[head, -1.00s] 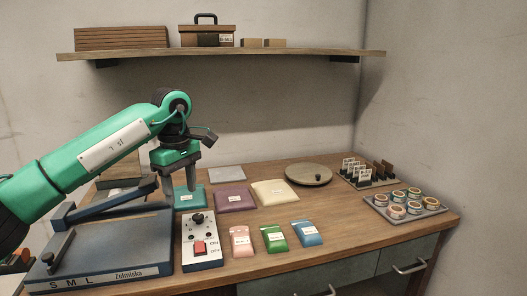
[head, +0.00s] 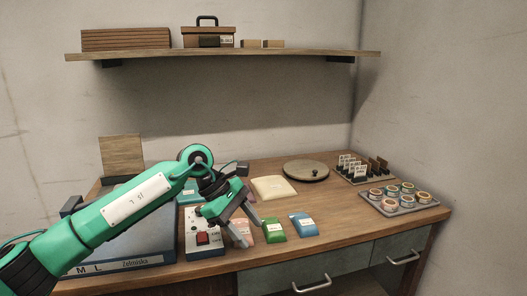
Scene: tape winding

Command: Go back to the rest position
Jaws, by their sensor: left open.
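My left gripper (head: 243,232) hangs over the front of the bench in the head view, pointing down and to the right. Its two fingers are apart with nothing between them. The fingers overlap the pink packet (head: 244,224) and sit just left of the green packet (head: 274,230); I cannot tell whether they touch anything. The blue packet (head: 302,224) lies further right. My left arm reaches in from the lower left. My right gripper is not in view.
The control box (head: 203,240) with a red switch and the blue machine (head: 120,262) are partly behind my arm. A cream packet (head: 273,188), a round turntable (head: 306,171), a card rack (head: 366,170) and a tray of tape rolls (head: 400,211) lie further right. A shelf (head: 300,56) hangs above.

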